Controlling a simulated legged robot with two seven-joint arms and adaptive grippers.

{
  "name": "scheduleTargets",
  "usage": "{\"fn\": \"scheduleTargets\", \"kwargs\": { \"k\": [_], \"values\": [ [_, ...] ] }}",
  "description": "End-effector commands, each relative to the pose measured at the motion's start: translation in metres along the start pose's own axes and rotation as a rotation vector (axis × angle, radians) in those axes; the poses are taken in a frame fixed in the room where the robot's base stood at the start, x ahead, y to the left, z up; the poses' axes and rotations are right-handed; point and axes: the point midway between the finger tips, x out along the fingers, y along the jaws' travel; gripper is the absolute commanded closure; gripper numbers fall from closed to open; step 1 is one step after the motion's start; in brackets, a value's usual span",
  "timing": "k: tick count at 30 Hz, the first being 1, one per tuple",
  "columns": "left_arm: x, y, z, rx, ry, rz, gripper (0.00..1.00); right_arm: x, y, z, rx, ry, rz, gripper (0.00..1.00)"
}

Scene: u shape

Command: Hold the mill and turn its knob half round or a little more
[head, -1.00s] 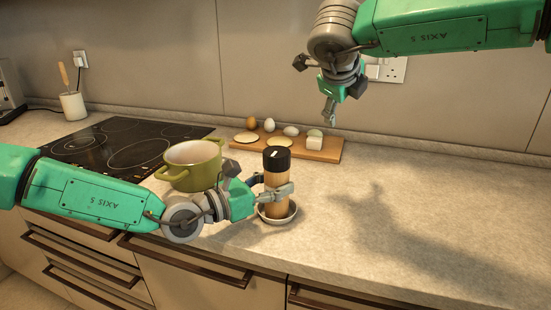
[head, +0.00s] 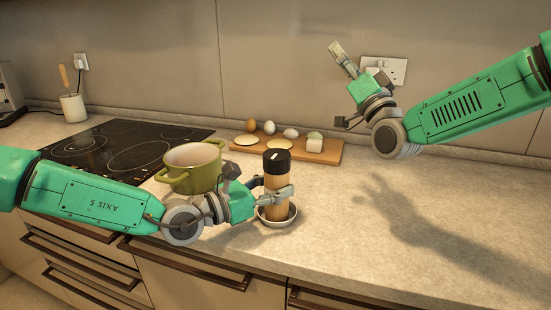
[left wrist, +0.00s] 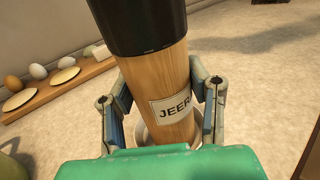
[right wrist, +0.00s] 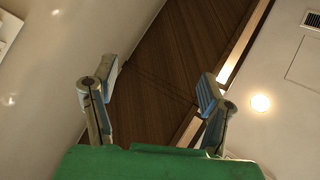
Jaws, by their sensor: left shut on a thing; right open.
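The mill (head: 277,183) has a wooden body and a black knob (head: 277,161) with a white mark on top. It stands upright in a small shallow dish (head: 279,219) near the counter's front edge. My left gripper (head: 280,193) is shut around the wooden body, below the knob. In the left wrist view the mill (left wrist: 160,70) shows between the two fingers, with a label reading "JEER". My right gripper (head: 341,58) is open and empty, raised high near the wall, up and right of the mill. In the right wrist view its fingers (right wrist: 155,90) are apart and point upward.
A green pot (head: 190,168) stands left of the mill beside the black hob (head: 110,148). A wooden board (head: 322,152) with eggs and other food lies behind the mill. A wall socket (head: 385,70) is near my right gripper. The counter at right is clear.

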Motion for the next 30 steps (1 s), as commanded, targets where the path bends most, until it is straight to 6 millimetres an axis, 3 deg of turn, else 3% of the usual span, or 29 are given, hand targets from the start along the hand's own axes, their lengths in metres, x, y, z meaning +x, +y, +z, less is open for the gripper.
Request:
{"fn": "scheduleTargets", "kwargs": {
  "k": [5,9,15,18,23,30],
  "values": [
    [0.000,0.000,0.000,0.000,0.001,0.000,1.00,-0.039,-0.015,0.043,-0.141,-0.232,-0.231,0.32],
    [0.000,0.000,0.000,-0.001,0.001,0.000,1.00,-0.084,-0.020,0.076,-0.225,-0.425,-0.401,0.32],
    [0.000,0.000,-0.001,-0.001,0.001,-0.001,1.00,-0.149,-0.018,0.108,-0.297,-0.658,-0.591,0.32],
    [0.000,0.000,-0.001,-0.001,0.001,-0.001,1.00,-0.172,-0.016,0.116,-0.314,-0.732,-0.649,0.32],
    [0.000,0.000,-0.001,-0.001,0.001,-0.001,1.00,-0.189,-0.015,0.123,-0.324,-0.788,-0.692,0.32],
    [0.000,-0.001,-0.001,-0.001,0.001,-0.001,1.00,-0.175,-0.030,0.148,-0.323,-0.795,-0.700,0.32]
  ]
}}
